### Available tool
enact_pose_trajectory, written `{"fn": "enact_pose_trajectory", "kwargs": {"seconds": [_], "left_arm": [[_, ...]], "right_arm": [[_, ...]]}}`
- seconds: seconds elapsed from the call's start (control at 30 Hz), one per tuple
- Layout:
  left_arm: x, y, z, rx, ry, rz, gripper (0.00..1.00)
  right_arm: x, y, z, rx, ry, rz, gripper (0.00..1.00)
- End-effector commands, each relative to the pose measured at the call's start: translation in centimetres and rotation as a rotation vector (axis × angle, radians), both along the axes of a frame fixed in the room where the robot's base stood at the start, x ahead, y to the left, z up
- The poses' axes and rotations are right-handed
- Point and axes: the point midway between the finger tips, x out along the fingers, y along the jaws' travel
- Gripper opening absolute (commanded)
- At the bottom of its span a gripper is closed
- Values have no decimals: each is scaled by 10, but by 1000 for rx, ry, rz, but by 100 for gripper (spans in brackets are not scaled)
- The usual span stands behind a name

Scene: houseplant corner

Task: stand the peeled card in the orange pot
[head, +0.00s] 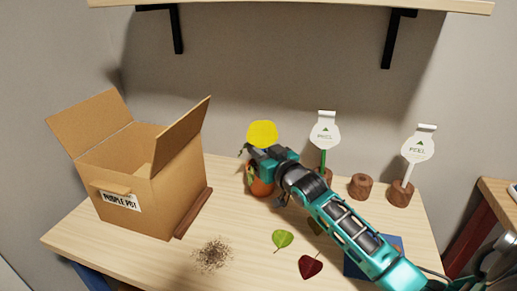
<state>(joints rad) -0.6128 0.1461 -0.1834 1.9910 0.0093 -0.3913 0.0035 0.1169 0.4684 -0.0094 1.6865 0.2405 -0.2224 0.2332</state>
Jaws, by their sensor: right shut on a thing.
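The peeled card shows as a bright yellow disc (262,133), upright at the tip of my right gripper (258,150). The right gripper is shut on the card; its stem and the fingertips are mostly hidden. The orange pot (261,188) is on the table just below the gripper, and the gripper and wrist hide its top. I cannot tell whether the card touches the pot. My left gripper is not in view.
An open cardboard box (150,190) labelled "PURPLE POT" stands at left. Two white "PEEL" cards (325,131) (418,147) stand at the back right, near an empty wooden holder (360,186). Crumbs (212,255), a green leaf (283,239) and a dark red leaf (310,266) lie in front.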

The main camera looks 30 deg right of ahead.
Motion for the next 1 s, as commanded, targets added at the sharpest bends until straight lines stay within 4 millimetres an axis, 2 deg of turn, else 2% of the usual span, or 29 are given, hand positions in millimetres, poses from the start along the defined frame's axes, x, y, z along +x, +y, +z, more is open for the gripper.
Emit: {"fn": "enact_pose_trajectory", "kwargs": {"seconds": [0.3,0.57,0.6,0.9,1.0], "left_arm": [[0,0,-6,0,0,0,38],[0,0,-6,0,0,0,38],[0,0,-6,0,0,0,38],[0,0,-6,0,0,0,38],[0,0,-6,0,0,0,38]], "right_arm": [[0,0,-10,0,0,0,0],[0,0,-10,0,0,0,0],[0,0,-10,0,0,0,16],[0,0,-10,0,0,0,44],[0,0,-10,0,0,0,44]]}}
